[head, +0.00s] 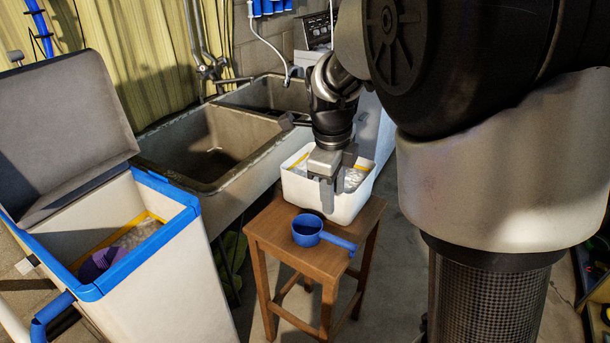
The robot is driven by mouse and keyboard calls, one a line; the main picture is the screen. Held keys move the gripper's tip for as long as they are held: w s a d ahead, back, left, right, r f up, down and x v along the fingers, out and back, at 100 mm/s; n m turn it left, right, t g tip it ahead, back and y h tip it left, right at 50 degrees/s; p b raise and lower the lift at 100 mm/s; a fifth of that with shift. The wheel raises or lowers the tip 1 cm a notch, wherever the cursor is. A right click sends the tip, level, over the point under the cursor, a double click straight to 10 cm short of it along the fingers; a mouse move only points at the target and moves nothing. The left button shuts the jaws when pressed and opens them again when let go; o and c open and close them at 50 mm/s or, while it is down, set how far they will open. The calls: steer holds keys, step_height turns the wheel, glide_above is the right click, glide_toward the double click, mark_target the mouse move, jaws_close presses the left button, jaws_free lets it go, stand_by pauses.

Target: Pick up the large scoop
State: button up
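A blue scoop (308,231) with a round cup sits on the wooden stool, its handle (338,241) pointing right past the stool's edge. A purple scoop-like thing (101,264) lies inside the blue-rimmed bin at the left, partly hidden by the wall. I cannot tell for sure which is the large scoop. My gripper (328,192) points down at the white tub on the stool, behind and above the blue scoop and apart from it. I see nothing held, but the gap between its fingers is not clear.
The white tub (346,209) with pale contents and a yellow edge stands on the stool (272,240). The bin (165,273) has its grey lid (62,125) raised. A concrete double sink (222,181) stands behind. Floor is open right of the stool.

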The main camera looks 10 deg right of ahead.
step_height(320, 180, down, 2)
steer(key=w+m, duration=0.1)
steer(key=b, duration=0.4)
glide_above(337, 239)
steer(key=s+a, duration=0.1)
step_height(337, 239, down, 11)
steer(key=shift+w+d+f+b, duration=0.15)
steer(key=shift+f+b, duration=0.25)
steer(key=shift+f, duration=0.55)
steer(key=shift+w+d+f+b, duration=0.15)
steer(key=shift+f+b, duration=0.3)
steer(key=shift+f, duration=0.55)
steer(key=shift+w+d+f+b, duration=0.15)
steer(key=shift+f+b, duration=0.25)
steer(key=shift+f, duration=0.55)
jaws_close()
steer(key=shift+w, duration=0.1)
step_height(337, 239, up, 10)
steer(key=p, duration=0.3)
